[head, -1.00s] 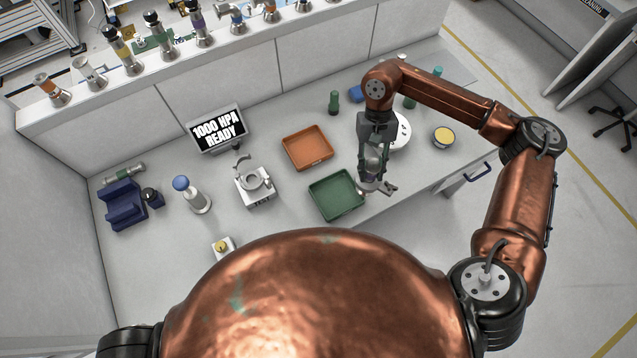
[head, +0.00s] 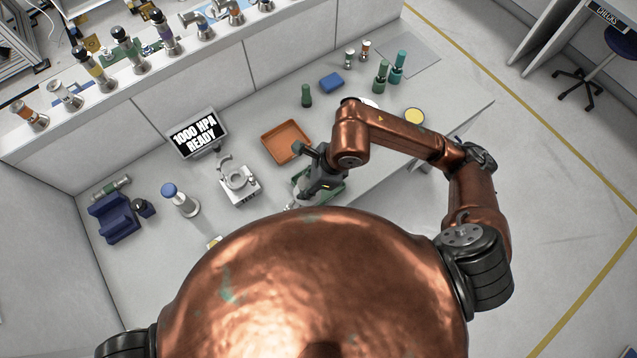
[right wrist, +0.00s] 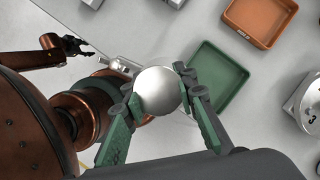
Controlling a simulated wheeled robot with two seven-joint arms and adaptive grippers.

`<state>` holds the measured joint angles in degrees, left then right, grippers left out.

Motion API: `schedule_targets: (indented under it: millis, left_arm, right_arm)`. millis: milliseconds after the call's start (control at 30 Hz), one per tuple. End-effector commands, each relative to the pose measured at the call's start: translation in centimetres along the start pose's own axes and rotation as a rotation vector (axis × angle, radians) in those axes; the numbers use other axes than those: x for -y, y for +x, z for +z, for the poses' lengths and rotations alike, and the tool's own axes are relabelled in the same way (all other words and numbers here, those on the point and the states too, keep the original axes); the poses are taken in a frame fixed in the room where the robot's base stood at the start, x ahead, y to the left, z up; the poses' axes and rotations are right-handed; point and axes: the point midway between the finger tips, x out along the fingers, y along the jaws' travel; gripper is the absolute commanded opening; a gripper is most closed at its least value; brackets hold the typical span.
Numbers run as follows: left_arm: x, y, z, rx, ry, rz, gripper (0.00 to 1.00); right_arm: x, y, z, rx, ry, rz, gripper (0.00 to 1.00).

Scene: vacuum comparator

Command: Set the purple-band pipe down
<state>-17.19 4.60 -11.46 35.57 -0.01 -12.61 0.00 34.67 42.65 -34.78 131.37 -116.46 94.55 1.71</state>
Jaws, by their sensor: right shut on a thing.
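My right gripper (head: 307,190) is low over the near edge of the green tray (head: 333,191). It is shut on a pipe, whose round silver end (right wrist: 160,91) shows between the two fingers in the right wrist view. No purple band shows on this held pipe; its body is mostly hidden by fingers and my own body. I cannot tell whether it touches anything below. In the right wrist view the green tray (right wrist: 214,80) lies just right of the fingers. My left gripper (right wrist: 72,45) shows small and dark at the upper left, its jaws unclear.
An orange tray (head: 286,142) lies behind the green one. Several pipes, one with a purple band (head: 162,31), stand on the back ledge.

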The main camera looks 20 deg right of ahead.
Motion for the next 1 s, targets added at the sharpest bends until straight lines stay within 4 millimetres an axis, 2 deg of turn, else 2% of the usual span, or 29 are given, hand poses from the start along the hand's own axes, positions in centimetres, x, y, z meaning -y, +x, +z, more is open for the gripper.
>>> schedule_targets:
  millis: [33,200,333,700,900,1000]
  left_arm:
    - [0.0,-0.3,-0.1,0.000,0.000,0.000,0.40]
    - [0.0,-0.5,-0.1,-0.001,0.000,0.000,0.40]
    - [0.0,-0.7,-0.1,-0.001,0.000,0.000,0.40]
    - [0.0,-2.0,-0.3,-0.003,0.000,0.000,0.40]
    - [0.0,-2.5,-0.4,-0.003,0.000,0.000,0.40]
    - [0.0,-2.6,-0.4,-0.003,0.000,0.000,0.40]
  right_arm:
    - [-0.3,-0.4,0.7,0.005,0.043,-0.019,0.00]
    - [-0.6,-0.8,1.2,0.000,0.155,-0.064,0.00]
    - [0.3,-0.6,0.7,-0.005,0.188,-0.073,0.00]
    - [7.9,1.5,-3.5,-0.006,0.190,-0.073,0.00]
    - [10.4,4.4,-5.7,-0.004,0.187,-0.071,0.00]
    - [11.2,5.2,-6.3,-0.003,0.184,-0.071,0.00]
